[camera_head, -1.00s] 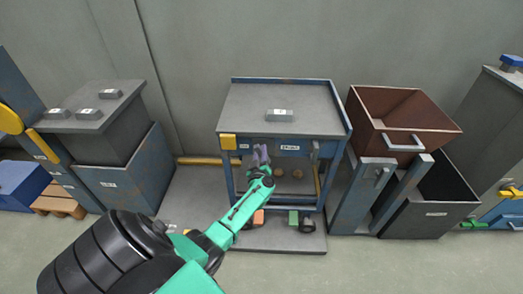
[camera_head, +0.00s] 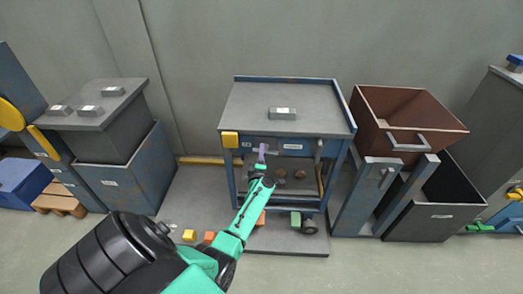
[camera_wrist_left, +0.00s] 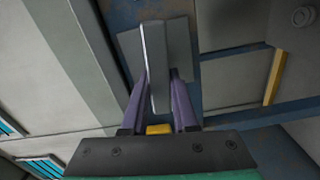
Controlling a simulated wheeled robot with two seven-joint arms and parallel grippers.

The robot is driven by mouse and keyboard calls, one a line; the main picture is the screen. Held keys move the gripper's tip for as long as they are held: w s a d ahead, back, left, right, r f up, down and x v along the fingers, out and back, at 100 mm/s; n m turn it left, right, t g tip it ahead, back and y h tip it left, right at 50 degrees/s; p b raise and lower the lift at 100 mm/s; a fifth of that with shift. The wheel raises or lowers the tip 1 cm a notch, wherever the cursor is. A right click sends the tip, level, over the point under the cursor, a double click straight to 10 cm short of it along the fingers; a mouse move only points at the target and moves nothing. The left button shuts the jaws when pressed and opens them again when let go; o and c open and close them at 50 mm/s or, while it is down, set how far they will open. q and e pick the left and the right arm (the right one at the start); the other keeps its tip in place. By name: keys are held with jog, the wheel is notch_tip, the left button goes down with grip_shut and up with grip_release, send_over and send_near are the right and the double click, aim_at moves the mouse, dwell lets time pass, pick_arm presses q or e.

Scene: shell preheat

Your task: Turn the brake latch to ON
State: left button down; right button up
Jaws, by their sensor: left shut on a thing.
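The blue-framed trolley (camera_head: 287,97) stands at the middle with a grey top. My left gripper (camera_head: 262,152) is in front of its upper front rail, left of the middle. In the left wrist view the purple fingers of the gripper (camera_wrist_left: 160,100) are shut on a flat grey lever (camera_wrist_left: 154,62), which looks like the brake latch. The lever stands out between the fingers, with a wider grey plate behind it. In the head view my gripper hides the lever. Whether it points to ON or OFF cannot be read. My right gripper is not in view.
A brown bin (camera_head: 437,112) and grey posts stand at the right. A blue-grey crate (camera_head: 126,178) stands at the left. Small coloured blocks lie low near my arm.

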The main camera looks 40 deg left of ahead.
pick_arm(q)
jog(key=shift+f+n, duration=0.2)
jog(key=shift+n, duration=0.4)
jog(key=c, duration=0.7)
grip_release()
jog(key=shift+s+d+r, duration=0.1)
jog(key=shift+s+d, duration=0.15)
jog(key=shift+s, duration=0.05)
jog(key=p+v, duration=0.1)
jog(key=v, duration=1.2)
jog(key=shift+s+d+p, duration=0.25)
jog(key=shift+s+p, duration=0.05)
jog(key=shift+p, duration=0.1)
